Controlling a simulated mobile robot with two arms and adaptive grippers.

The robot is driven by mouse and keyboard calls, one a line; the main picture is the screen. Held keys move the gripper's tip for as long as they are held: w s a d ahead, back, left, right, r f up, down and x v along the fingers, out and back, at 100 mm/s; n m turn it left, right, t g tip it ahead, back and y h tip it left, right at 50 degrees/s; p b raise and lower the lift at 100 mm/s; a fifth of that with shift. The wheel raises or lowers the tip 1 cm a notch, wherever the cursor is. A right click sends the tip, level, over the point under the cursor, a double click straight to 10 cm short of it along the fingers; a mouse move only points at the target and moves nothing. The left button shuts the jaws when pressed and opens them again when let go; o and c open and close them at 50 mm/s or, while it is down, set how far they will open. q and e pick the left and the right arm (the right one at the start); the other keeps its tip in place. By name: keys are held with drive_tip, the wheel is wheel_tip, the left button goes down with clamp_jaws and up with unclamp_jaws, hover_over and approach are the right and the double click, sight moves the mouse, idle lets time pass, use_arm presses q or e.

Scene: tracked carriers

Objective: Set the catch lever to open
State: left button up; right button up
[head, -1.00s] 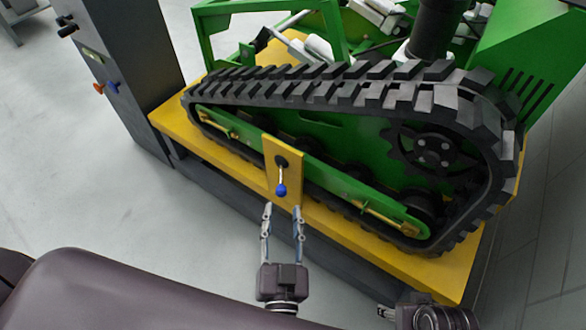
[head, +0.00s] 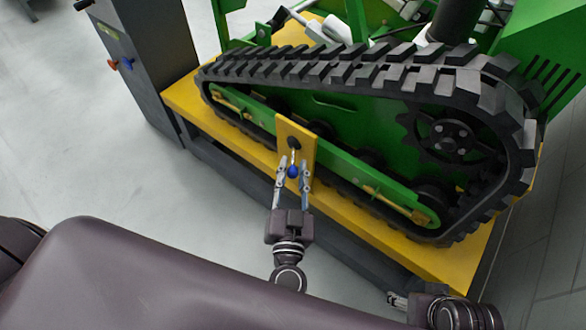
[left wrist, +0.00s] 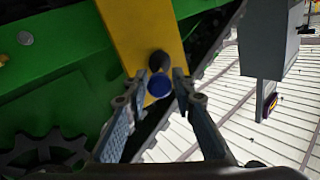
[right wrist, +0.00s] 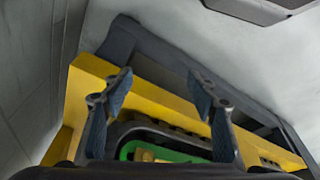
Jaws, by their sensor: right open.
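The catch lever (head: 293,160) is a short light rod with a blue ball knob (head: 292,171), hanging down from a dark pivot on a yellow plate (head: 308,145) at the side of the track. My left gripper (head: 293,169) has its fingertips on either side of the knob. In the left wrist view the knob (left wrist: 159,86) sits between the fingertips, with a narrow gap at the right finger; contact on the left is unclear. My right gripper (right wrist: 159,84) is open and empty in the right wrist view, above the yellow platform's end.
The tracked carrier's black track (head: 390,70) and green frame stand on a yellow platform (head: 455,262). A dark cabinet (head: 150,60) with an orange knob (head: 112,64) and a blue knob (head: 127,64) stands at its left. The grey floor (head: 130,160) in front is clear.

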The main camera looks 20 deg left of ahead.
use_arm(q)
clamp_jaws()
use_arm(e)
drive_tip(key=shift+w, duration=0.1)
